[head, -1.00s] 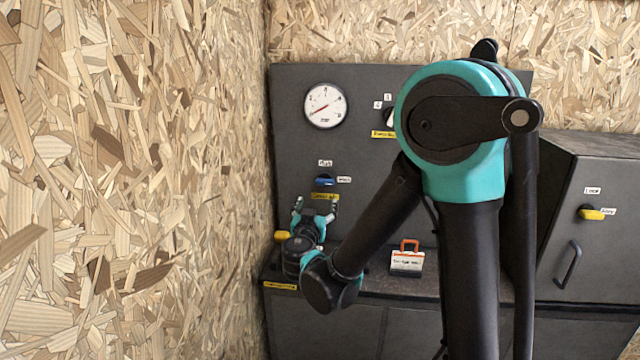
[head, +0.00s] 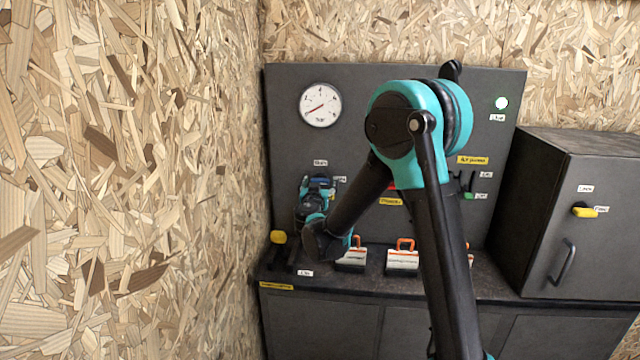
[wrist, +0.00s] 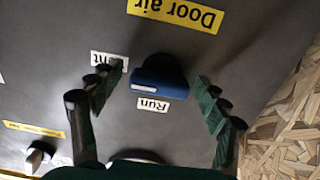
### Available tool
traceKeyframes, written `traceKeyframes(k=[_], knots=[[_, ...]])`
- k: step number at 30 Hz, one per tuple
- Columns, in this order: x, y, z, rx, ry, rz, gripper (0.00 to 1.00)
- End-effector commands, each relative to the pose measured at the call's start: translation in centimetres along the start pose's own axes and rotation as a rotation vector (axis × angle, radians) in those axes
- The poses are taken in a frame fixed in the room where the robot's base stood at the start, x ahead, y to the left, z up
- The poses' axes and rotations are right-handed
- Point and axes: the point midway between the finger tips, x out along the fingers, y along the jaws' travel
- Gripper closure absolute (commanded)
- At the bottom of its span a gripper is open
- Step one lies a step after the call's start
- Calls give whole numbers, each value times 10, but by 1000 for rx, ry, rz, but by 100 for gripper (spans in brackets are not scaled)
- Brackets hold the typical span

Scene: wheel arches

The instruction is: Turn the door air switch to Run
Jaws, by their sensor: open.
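The door air switch (wrist: 160,78) is a blue knob on the dark panel, with a white mark on its bar. In the wrist view, which is upside down, a "Run" label (wrist: 152,104) lies just below it, a partly hidden white label (wrist: 108,60) lies to its left, and a yellow "Door air" label (wrist: 177,14) is above. The bar lies roughly across the picture. My gripper (wrist: 157,95) is open, one finger on each side of the knob, with gaps showing. In the head view my gripper (head: 317,190) is at the panel and largely covers the switch.
A pressure gauge (head: 320,105) sits above on the panel. A yellow knob (head: 278,237) is at the lower left, near the chipboard wall (head: 130,180). Boxes with orange handles (head: 402,260) stand on the ledge. A cabinet with a yellow handle (head: 584,211) is at the right.

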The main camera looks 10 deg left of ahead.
Motion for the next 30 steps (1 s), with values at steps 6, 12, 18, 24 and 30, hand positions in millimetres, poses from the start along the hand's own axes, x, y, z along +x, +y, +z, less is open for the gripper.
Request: traceKeyframes(k=[6,12,18,24,30], knots=[[2,0,0,0,0,0,24],[2,0,0,0,0,0,39],[2,0,0,0,0,0,64],[2,0,0,-3,0,0,74],[1,0,0,-42,0,1,74]])
